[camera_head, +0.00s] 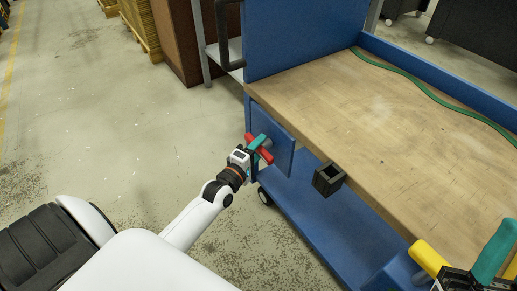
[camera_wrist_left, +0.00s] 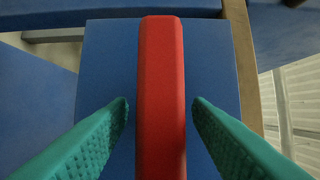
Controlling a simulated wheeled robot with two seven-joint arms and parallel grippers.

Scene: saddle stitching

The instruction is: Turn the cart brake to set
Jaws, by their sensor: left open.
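The cart brake is a red lever (camera_head: 265,155) on a blue plate (camera_head: 283,148) at the near left corner of the blue cart. My left gripper (camera_head: 259,145) is at the lever, its teal fingers crossing it in the head view. In the left wrist view the red lever (camera_wrist_left: 160,75) runs upright between the two fingers of my left gripper (camera_wrist_left: 160,106). The fingers are open, with a gap on each side of the lever. My right gripper (camera_head: 500,252) is partly in view at the lower right corner; its jaw opening is unclear.
The cart has a wooden top (camera_head: 375,115) with a green cord (camera_head: 410,77) along its far side. A black square holder (camera_head: 328,179) sits on its front edge. A yellow object (camera_head: 428,257) is beside my right gripper.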

